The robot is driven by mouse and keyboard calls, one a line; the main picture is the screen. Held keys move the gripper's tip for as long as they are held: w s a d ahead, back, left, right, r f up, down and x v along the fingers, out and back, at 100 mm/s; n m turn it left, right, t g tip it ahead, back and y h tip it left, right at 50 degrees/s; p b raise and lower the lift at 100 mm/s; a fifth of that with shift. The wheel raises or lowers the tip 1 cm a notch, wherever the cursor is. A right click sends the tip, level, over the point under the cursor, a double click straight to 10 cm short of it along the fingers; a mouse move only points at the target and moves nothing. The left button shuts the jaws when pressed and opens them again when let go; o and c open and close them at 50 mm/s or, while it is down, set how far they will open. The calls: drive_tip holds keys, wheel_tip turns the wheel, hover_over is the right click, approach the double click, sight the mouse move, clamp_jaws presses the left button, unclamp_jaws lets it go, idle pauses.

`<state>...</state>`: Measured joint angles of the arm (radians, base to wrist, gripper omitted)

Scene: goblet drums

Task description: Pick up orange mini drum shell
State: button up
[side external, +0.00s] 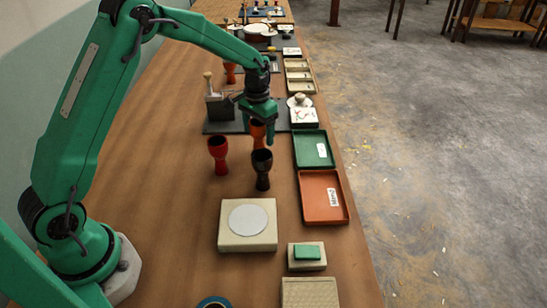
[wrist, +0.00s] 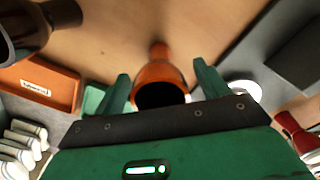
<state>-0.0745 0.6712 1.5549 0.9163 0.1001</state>
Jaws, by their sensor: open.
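The orange mini drum shell (side external: 257,131) stands on the table under my gripper (side external: 256,132), partly hidden by it in the side external view. In the wrist view the orange shell (wrist: 160,77) shows its dark open mouth, with its narrow stem pointing away. My gripper (wrist: 160,88) is open, with one green finger on each side of the shell's rim. I see a gap between the shell and each finger. A red shell (side external: 218,155) and a dark brown shell (side external: 262,169) stand close by, nearer the side camera.
A green tray (side external: 302,152) and an orange tray (side external: 312,211) lie along the right edge. A beige block with a pale disc (side external: 248,219) sits in front. A dark mat (side external: 216,128) with a clamp-like fixture lies behind. The wood between base and shells is clear.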

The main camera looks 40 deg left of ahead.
drive_tip(key=shift+f, duration=0.15)
idle(0.3)
drive_tip(key=c, duration=1.1)
drive_tip(key=shift+o, duration=0.2)
drive_tip(key=shift+r, duration=0.2)
wheel_tip(320, 180, up, 10)
drive_tip(key=shift+f, duration=0.15)
